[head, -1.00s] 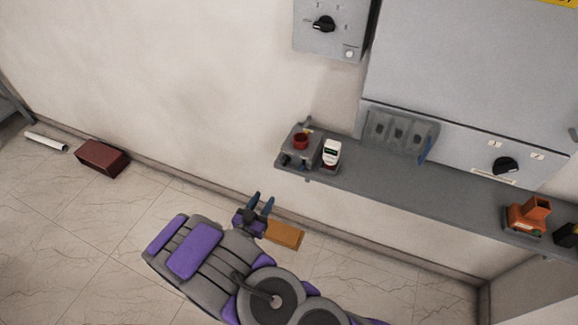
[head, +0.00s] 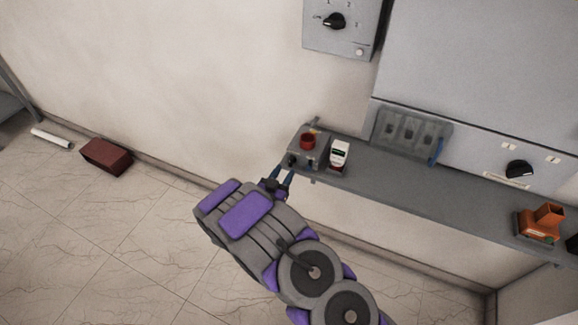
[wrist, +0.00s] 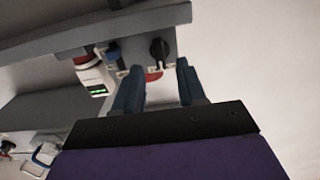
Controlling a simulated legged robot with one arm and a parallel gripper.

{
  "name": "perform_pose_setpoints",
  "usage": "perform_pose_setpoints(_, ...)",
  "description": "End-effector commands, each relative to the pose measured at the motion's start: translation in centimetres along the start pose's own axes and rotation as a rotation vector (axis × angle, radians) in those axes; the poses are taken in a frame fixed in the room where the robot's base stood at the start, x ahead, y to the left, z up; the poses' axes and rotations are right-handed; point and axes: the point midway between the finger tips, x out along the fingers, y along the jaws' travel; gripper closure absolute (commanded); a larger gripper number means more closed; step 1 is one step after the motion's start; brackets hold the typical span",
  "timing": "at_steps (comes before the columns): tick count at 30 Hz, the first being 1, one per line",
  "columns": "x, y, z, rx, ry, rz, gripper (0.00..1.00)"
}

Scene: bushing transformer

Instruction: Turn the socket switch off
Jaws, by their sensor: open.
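The socket box (head: 309,149) is a grey box at the left end of the wall shelf, with a red round part (head: 307,142) on it. Its black switch knob (head: 292,160) is on the front; in the wrist view the knob (wrist: 158,50) stands upright, with a red part just below it. My gripper (head: 281,173) is open and empty, just in front of and slightly below the box. In the wrist view its two blue fingers (wrist: 157,72) lie on either side of the knob's line; I cannot tell the remaining gap, but no contact shows.
A white meter (head: 339,153) stands right of the box on the grey shelf (head: 400,189); it also shows in the wrist view (wrist: 93,78). An orange device (head: 540,222) is farther right. A control box with a black dial (head: 334,21) hangs above. A dark red brick (head: 106,156) lies on the floor.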

Motion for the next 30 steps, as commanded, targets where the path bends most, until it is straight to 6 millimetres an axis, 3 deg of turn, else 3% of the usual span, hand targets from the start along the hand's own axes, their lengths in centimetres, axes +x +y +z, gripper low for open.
perform_pose_setpoints(3,2.0,0.1,0.0,0.005,0.002,0.004,0.6)
perform_pose_setpoints(9,4.1,0.3,-0.1,0.005,0.003,0.002,0.6)
perform_pose_setpoints(22,4.7,0.1,-0.1,0.001,0.002,0.0,0.6)
perform_pose_setpoints(30,4.7,0.1,-0.1,0.002,0.002,-0.001,0.85)
